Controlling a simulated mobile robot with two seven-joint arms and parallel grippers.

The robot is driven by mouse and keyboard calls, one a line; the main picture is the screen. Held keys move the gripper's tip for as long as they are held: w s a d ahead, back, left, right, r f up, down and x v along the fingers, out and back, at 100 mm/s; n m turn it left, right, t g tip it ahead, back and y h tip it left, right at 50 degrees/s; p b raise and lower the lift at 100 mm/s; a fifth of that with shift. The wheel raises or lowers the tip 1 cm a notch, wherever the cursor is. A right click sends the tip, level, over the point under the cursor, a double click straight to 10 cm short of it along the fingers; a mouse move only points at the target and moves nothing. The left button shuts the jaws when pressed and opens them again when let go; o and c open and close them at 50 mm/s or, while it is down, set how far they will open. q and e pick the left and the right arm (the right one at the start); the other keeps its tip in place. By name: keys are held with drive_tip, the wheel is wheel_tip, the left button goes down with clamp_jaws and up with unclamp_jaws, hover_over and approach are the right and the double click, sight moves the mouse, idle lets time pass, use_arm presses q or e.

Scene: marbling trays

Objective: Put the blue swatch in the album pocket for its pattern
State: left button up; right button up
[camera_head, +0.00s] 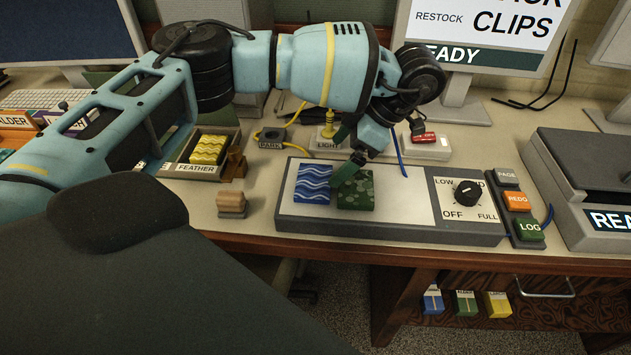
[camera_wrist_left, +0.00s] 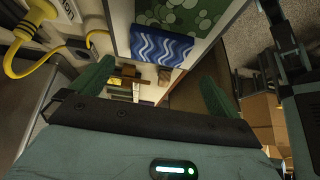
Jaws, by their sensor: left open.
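The blue swatch (camera_head: 312,184) with white wavy lines lies on the white surface of the light panel (camera_head: 404,197), at its left end. It also shows in the left wrist view (camera_wrist_left: 160,47). A dark green blotched swatch (camera_head: 357,191) lies beside it on the right. My left gripper (camera_head: 348,158) is open and empty, its green fingers (camera_wrist_left: 155,85) above and behind the two swatches. A tray labelled FEATHER (camera_head: 196,169) holds yellow patterned swatches. Other pocket labels at the far left are partly hidden behind my left arm. My right gripper is not in view.
A small wooden block (camera_head: 231,204) stands left of the panel. Behind are a yellow-cabled LIGHT plug (camera_head: 328,139) and a red switch (camera_head: 423,138). A dial (camera_head: 467,193) and PAGE, REDO, LOG buttons (camera_head: 517,202) lie right. Small coloured boxes (camera_head: 466,303) sit below the table edge.

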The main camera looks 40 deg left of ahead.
sight(314, 180)
use_arm(q)
drive_tip(key=shift+d, duration=0.1)
drive_tip(key=shift+f, duration=0.3)
drive_tip(key=shift+x, duration=0.95)
drive_tip(key=shift+a+x, duration=0.15)
drive_tip(key=shift+x, duration=1.25)
drive_tip(key=shift+a+x, duration=0.2)
drive_tip(key=shift+x, duration=1.15)
drive_tip(key=shift+r, duration=0.2)
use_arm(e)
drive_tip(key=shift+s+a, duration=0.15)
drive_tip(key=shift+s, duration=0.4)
use_arm(q)
drive_tip(key=shift+c, duration=0.3)
drive_tip(key=c, duration=0.7)
drive_tip(key=shift+c, duration=0.2)
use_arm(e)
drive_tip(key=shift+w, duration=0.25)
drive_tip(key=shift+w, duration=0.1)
